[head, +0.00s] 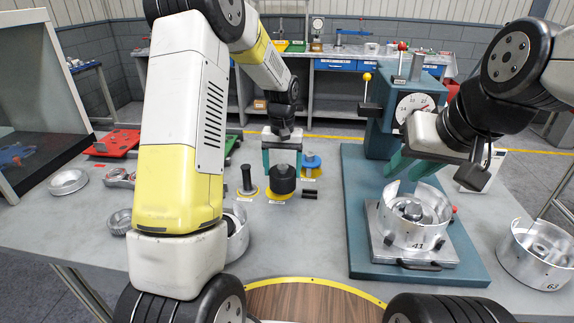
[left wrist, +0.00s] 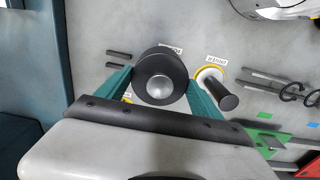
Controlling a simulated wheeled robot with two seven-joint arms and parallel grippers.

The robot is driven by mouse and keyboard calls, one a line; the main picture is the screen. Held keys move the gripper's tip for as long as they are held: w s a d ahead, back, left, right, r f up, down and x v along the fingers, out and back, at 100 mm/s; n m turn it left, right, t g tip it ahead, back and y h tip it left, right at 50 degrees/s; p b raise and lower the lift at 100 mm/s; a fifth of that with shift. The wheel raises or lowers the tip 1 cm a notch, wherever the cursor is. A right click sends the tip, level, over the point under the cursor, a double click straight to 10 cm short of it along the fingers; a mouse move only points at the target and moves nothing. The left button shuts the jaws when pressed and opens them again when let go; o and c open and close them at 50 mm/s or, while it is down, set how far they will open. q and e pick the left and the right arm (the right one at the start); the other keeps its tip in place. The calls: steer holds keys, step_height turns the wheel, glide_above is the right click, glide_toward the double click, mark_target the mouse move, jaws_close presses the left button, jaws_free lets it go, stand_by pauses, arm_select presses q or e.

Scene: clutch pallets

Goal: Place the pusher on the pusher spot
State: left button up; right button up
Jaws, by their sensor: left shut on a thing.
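The pusher, a black cylinder with a rounded metal centre, is between the teal fingers of my left gripper (head: 282,165). In the head view the pusher (head: 282,181) is upright over a yellow spot (head: 271,197) with a white label in front. The spot is mostly hidden under it, and I cannot tell whether it touches the table. In the left wrist view the pusher (left wrist: 161,75) fills the gap between the fingers, with a bit of yellow beside it. My right gripper (head: 405,168) has its fingers apart above the drum marked 41 (head: 412,228) and looks empty.
A black pilot post (head: 247,182) stands on its own yellow spot just left of the pusher. Another drum (head: 540,258) stands at the right edge.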

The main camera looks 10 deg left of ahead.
mark_target(281, 174)
arm_select(q)
steer(key=shift+w+a+f, duration=0.1)
steer(key=shift+w+a, duration=0.2)
steer(key=shift+w, duration=0.25)
steer(key=shift+w+a+f, duration=0.1)
steer(key=shift+w+a, duration=0.15)
steer(key=shift+w, duration=0.3)
steer(key=shift+f, duration=1.6)
steer(key=shift+f, duration=0.2)
steer(key=o, duration=1.6)
steer(key=shift+c, duration=0.2)
